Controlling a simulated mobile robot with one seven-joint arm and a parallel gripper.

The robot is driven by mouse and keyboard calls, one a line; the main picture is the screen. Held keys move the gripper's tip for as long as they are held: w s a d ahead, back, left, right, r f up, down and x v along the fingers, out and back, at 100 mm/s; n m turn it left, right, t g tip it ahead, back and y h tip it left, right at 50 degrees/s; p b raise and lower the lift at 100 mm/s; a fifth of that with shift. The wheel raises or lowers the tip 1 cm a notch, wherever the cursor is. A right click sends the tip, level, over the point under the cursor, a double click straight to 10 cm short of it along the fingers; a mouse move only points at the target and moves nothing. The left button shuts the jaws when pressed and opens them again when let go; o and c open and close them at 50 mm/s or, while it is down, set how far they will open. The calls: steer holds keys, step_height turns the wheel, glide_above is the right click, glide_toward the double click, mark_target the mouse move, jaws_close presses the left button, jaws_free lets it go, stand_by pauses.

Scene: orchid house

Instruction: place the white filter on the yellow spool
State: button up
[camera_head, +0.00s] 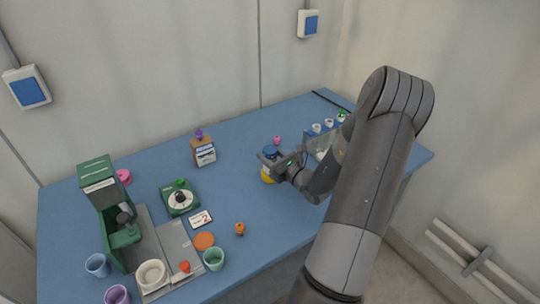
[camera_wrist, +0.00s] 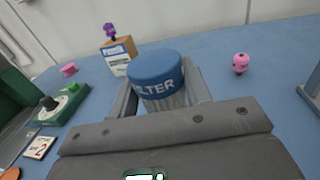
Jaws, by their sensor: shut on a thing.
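The filter (camera_wrist: 157,82) has a blue cap with FILTER in white letters and a pale ribbed body below. My gripper (camera_wrist: 163,96) is shut on it, with one finger on each side. In the head view the filter's blue top (camera_head: 269,151) shows at the end of my gripper (camera_head: 274,163). A yellow thing, seemingly the yellow spool (camera_head: 267,178), shows directly below the gripper. My gripper hides part of it, so I cannot tell whether the filter touches it. The spool is not visible in the wrist view.
A box with a purple figure (camera_head: 204,152) stands behind left. A pink figure (camera_head: 277,140) is behind the gripper. A green scale (camera_head: 180,198), a green machine (camera_head: 103,200) and cups are at left.

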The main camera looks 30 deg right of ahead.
steer(key=shift+f, duration=0.15)
steer(key=o, duration=1)
steer(key=shift+o, duration=0.2)
